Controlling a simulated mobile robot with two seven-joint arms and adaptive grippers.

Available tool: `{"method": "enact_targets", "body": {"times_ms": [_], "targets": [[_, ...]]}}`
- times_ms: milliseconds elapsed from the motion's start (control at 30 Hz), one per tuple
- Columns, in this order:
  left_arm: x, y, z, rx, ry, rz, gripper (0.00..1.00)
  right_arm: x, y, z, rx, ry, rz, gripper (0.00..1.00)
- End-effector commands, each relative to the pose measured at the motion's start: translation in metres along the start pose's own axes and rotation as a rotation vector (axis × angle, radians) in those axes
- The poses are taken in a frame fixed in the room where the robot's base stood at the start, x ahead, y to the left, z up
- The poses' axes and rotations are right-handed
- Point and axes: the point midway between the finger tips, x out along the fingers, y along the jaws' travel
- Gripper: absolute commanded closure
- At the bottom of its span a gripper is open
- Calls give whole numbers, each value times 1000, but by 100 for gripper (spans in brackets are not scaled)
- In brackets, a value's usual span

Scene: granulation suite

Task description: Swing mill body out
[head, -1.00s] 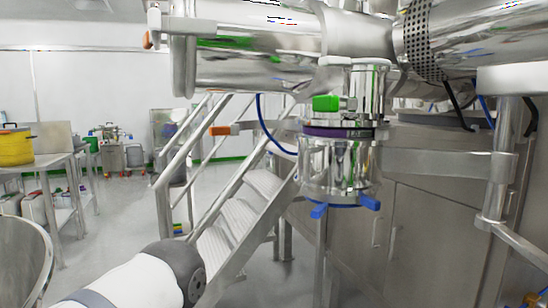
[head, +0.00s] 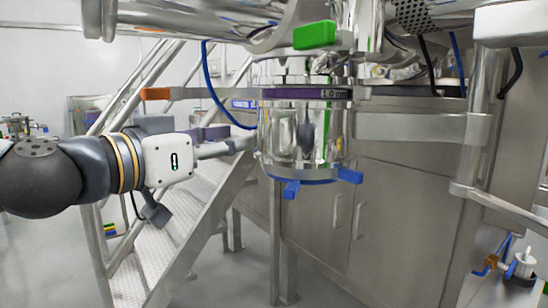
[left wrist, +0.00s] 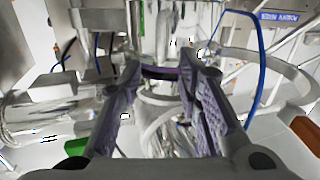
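The mill body (head: 305,135) is a shiny steel cylinder with a purple band marked "1.0 m…" near its top and blue knobs (head: 291,188) underneath. It hangs below the steel pipework. A bar with an orange end (head: 156,94) reaches out to its left at band height. My left gripper (head: 246,140) is at the left side of the mill body, its fingers pointing at it. In the left wrist view the fingers (left wrist: 165,88) stand apart, with the purple band (left wrist: 160,72) ahead between them. Whether they touch the body cannot be told. My right gripper is not in view.
A green block (head: 314,35) sits just above the mill body. Metal stairs with rails (head: 185,225) stand behind my left arm. A blue hose (head: 213,90) hangs close to the gripper. Steel cabinets (head: 400,220) and a bracket arm (head: 410,127) fill the right.

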Motion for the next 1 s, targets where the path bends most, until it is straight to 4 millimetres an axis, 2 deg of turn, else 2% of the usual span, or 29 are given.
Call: {"method": "enact_targets", "body": {"times_ms": [67,133,400,533,700,933,1000], "targets": [[3,-1,-8,10,16,0,69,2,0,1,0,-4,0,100],[13,-1,-7,12,15,0,69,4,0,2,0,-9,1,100],[82,0,-6,9,12,0,69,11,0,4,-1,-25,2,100],[105,0,-8,9,14,-1,69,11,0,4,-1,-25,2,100],[119,0,-9,10,14,1,69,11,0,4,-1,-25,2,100],[119,0,-9,10,14,0,69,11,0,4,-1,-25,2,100],[119,0,-9,10,14,0,85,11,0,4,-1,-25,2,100]]}}
